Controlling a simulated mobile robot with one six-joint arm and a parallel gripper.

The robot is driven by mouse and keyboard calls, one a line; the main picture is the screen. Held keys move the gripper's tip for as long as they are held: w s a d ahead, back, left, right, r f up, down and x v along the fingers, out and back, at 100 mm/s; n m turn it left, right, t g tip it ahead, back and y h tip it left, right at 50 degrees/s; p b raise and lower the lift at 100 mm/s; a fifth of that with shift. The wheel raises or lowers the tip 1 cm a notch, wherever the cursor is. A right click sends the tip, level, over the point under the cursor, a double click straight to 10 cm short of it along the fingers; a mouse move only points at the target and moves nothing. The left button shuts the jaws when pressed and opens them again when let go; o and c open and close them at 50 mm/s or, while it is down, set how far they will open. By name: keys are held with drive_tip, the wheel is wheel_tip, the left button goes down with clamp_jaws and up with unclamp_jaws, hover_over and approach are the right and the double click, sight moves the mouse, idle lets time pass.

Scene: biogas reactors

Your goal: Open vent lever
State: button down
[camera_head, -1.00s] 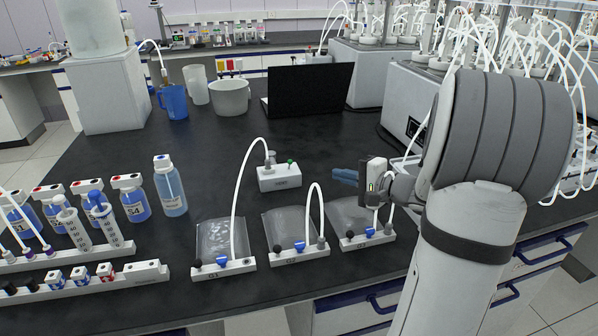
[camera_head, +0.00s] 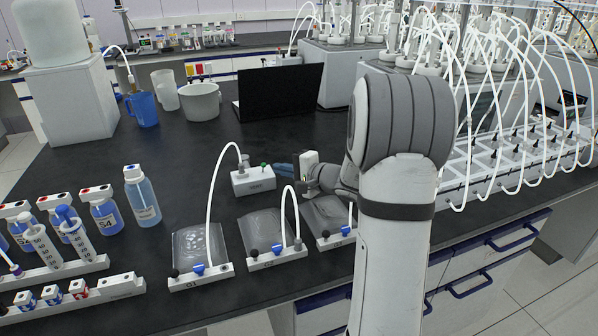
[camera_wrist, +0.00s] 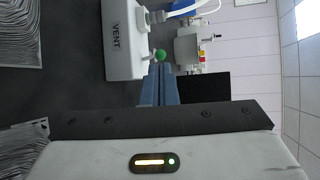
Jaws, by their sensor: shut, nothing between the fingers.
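The vent box (camera_head: 254,182) is a small white block on the dark bench, with a white hose rising from its left end. Its lever has a green knob (camera_head: 264,165) on top at the right end. In the wrist view the box (camera_wrist: 119,48) reads "VENT" and the green knob (camera_wrist: 160,55) sits at my fingertips. My gripper (camera_head: 277,167) is shut and empty, its blue fingers (camera_wrist: 159,70) pointing at the knob from the right. I cannot tell whether they touch it.
Clear bags in white holders, G1 (camera_head: 201,276) and two more, lie in front of the vent box, with hoses arching up. A black laptop (camera_head: 279,92) and white pot (camera_head: 200,101) stand behind. Bottles and syringes are at left, tubed reactors at right.

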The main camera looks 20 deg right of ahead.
sight(263, 165)
drive_tip(key=shift+x, duration=1.6)
drive_tip(key=shift+d, duration=0.15)
